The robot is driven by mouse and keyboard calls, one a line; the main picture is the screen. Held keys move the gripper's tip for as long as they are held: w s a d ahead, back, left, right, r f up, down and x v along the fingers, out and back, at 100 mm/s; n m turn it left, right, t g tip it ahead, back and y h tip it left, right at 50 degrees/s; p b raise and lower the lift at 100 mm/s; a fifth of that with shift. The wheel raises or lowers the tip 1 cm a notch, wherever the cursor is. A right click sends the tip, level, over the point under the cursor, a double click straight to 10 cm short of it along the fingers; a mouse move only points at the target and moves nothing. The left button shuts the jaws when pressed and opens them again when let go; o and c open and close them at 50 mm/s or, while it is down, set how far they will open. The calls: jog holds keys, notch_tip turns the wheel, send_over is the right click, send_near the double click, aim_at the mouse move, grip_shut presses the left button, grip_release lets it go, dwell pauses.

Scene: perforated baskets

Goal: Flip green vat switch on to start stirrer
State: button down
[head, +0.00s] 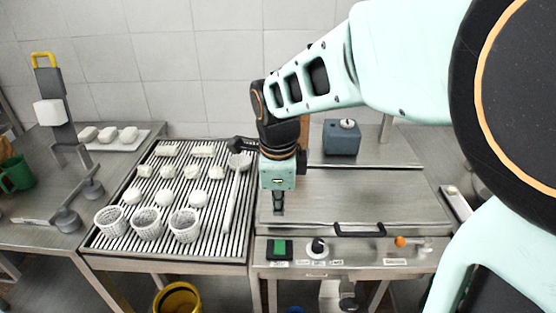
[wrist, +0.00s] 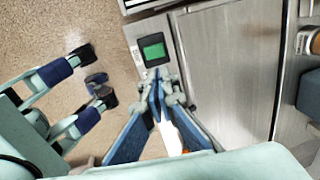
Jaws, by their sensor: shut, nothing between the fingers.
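The green switch (head: 279,249) sits in a dark frame on the front panel of the steel vat (head: 350,196), at the panel's left end. It also shows in the wrist view as a green rectangle (wrist: 153,50); I cannot tell which way it is set. My gripper (head: 278,208) points down over the left part of the vat's lid, above and behind the switch in the head view. In the wrist view my gripper's fingertips (wrist: 157,80) are together and empty, close to the switch in the picture. I cannot make out contact with it.
A black knob (head: 318,246) and an orange-handled tap (head: 402,241) share the panel. A black lid handle (head: 360,230) is above them. A blue-grey box (head: 341,138) stands behind. The slatted rack (head: 167,248) on the left holds white baskets (head: 147,223), pale pieces and a ladle (head: 234,195).

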aim_at(279, 242)
jog(key=f, duration=0.4)
jog(key=w+f, duration=0.1)
jog(key=f, duration=0.4)
jog(key=w+f, duration=0.1)
jog(key=f, duration=0.3)
jog(key=shift+w+f, duration=0.2)
jog(key=shift+f, duration=0.1)
jog(key=shift+d+p, duration=0.1)
jog(key=shift+p, duration=0.2)
